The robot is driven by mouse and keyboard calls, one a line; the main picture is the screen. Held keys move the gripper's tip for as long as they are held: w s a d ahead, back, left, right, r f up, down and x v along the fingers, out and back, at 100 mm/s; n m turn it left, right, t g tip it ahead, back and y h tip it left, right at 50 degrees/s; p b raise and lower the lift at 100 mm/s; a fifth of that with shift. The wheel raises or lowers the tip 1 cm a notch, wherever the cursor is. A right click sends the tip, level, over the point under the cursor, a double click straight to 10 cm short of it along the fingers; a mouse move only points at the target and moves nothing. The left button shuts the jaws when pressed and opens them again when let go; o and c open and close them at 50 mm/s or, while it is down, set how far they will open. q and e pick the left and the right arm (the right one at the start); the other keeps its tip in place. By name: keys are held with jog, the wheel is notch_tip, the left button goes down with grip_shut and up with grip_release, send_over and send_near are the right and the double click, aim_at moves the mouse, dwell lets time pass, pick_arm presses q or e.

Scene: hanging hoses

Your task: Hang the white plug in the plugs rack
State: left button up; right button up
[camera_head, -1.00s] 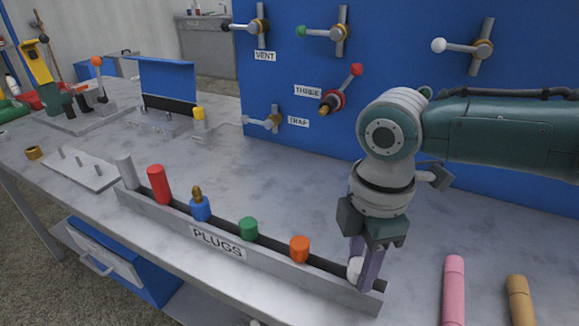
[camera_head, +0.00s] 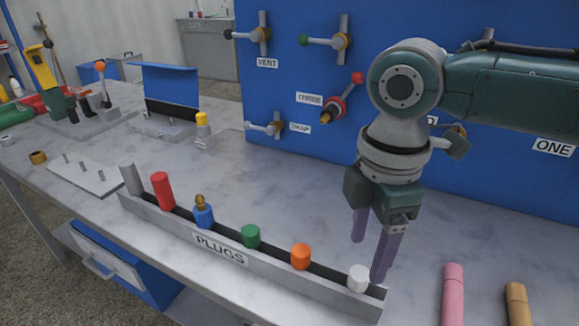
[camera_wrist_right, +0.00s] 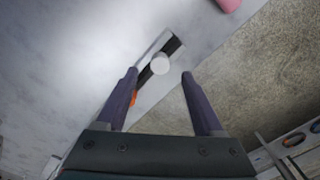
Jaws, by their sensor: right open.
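The white plug (camera_head: 358,278) sits upright in the right end slot of the plugs rack (camera_head: 270,268), a long grey holder with a PLUGS label. In the right wrist view, the white plug (camera_wrist_right: 160,65) shows near the rack's dark end, ahead of and between the fingertips. My right gripper (camera_head: 368,260) is open and empty, above and just behind the white plug, with no finger closed on it. In the right wrist view its two purple fingers (camera_wrist_right: 160,75) are spread wide. My left gripper does not show.
The rack also holds an orange plug (camera_head: 301,256), a green plug (camera_head: 250,236), a blue plug (camera_head: 203,216) and a red plug (camera_head: 162,191). A blue valve panel (camera_head: 290,75) rises behind.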

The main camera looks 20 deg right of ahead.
aim_at(362, 274)
jog(key=shift+s+r, duration=0.1)
jog(key=shift+r, duration=1.9)
